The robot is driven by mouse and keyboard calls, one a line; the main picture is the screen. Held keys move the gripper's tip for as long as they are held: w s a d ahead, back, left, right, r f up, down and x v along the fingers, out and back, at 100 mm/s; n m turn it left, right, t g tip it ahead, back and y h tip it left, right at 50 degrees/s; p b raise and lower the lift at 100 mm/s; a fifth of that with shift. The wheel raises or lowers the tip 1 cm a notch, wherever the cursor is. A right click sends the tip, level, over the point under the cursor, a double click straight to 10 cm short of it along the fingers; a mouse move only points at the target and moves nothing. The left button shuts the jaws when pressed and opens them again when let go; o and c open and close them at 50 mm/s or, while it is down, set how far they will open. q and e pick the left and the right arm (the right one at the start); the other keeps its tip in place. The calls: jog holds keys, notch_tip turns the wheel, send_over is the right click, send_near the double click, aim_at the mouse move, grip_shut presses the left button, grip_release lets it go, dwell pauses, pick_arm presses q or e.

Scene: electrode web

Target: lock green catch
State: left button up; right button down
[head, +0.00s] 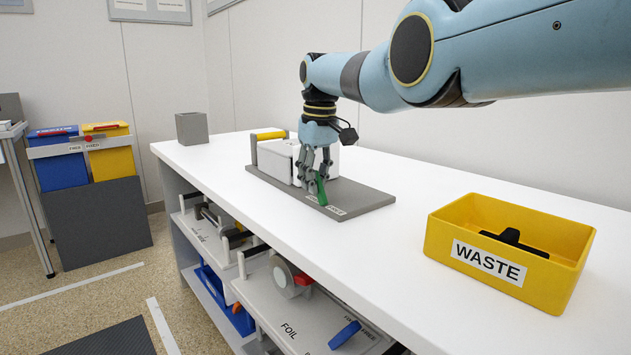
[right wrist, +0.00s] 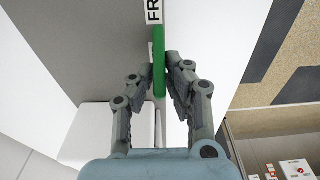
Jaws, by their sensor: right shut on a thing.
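The green catch (head: 321,189) stands near the front edge of a grey base plate (head: 365,199) on the white bench. My right gripper (head: 317,175) reaches down over the plate and is shut on the green catch. In the right wrist view the green catch (right wrist: 159,62) lies between the two fingertips (right wrist: 166,80). A label partly reading "FR" (right wrist: 154,12) shows beside it. A white block (head: 280,158) with a yellow bar (head: 270,135) sits on the plate behind my gripper, which partly hides it. My left gripper is not in view.
A yellow WASTE bin (head: 446,249) with a black piece inside stands on the bench at the right. Shelves below hold a foil reel (head: 287,277). The bench between plate and bin is clear.

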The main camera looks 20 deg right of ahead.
aim_at(318, 178)
jog(key=c, duration=1.8)
grip_release()
jog(key=o, duration=0.4)
jog(key=shift+w+f, duration=0.1)
jog(key=shift+o, duration=0.2)
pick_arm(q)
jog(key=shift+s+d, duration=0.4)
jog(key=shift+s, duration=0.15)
pick_arm(e)
notch_tip(318, 178, up, 12)
jog(key=s, duration=0.1)
jog(key=shift+d, duration=0.15)
jog(key=shift+s, duration=0.15)
